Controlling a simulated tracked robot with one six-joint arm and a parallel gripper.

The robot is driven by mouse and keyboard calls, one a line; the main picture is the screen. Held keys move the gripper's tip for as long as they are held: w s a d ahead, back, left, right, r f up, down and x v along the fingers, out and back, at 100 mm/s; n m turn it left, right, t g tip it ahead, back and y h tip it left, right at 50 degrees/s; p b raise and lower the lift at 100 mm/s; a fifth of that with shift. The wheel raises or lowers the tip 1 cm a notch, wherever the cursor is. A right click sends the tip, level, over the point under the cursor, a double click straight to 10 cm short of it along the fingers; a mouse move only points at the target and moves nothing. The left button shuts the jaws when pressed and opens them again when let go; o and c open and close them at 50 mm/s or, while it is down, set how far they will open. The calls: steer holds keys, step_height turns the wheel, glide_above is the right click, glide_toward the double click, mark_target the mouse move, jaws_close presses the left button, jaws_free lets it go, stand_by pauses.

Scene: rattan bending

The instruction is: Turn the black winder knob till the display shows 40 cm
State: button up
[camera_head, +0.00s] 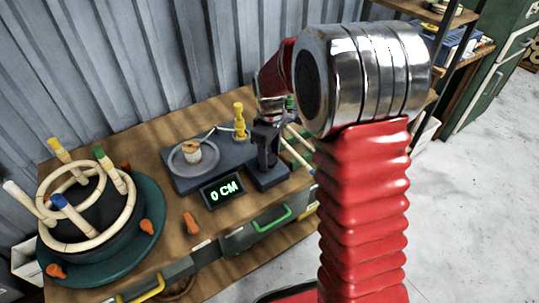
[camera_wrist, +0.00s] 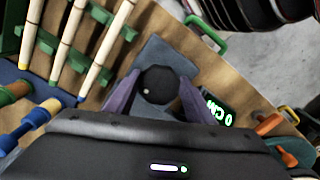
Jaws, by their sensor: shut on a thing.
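The black winder knob (camera_wrist: 158,85) shows in the wrist view as a faceted dark disc with a small pale dot near its left side. My gripper (camera_wrist: 156,92) is around it, with one finger on each side, shut on it. In the head view my gripper (camera_head: 267,148) points down at the right end of the dark winder base (camera_head: 185,181), and the knob is mostly hidden there. The display (camera_head: 225,190) on the front of the base reads 0 CM in green. It also shows, turned around, in the wrist view (camera_wrist: 217,108).
A grey disc (camera_head: 181,164) with a small wound piece and a yellow post (camera_head: 240,122) stand on the base. At left, a round green stand (camera_head: 147,222) holds pale rattan rings and coloured pegs. Orange pieces (camera_head: 191,223) lie nearby. Rattan sticks (camera_wrist: 66,38) lie on a green rack.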

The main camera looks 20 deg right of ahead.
steer(key=m, duration=0.3)
steer(key=shift+s+a+m, duration=0.1)
steer(key=shift+a+m, duration=0.05)
steer(key=shift+m, duration=0.25)
steer(key=m, duration=0.3)
steer(key=shift+s+a, duration=0.1)
steer(key=shift+a, duration=0.05)
steer(key=m, duration=0.7)
steer(key=shift+a, duration=0.3)
steer(key=o, duration=1)
steer(key=shift+o, duration=0.2)
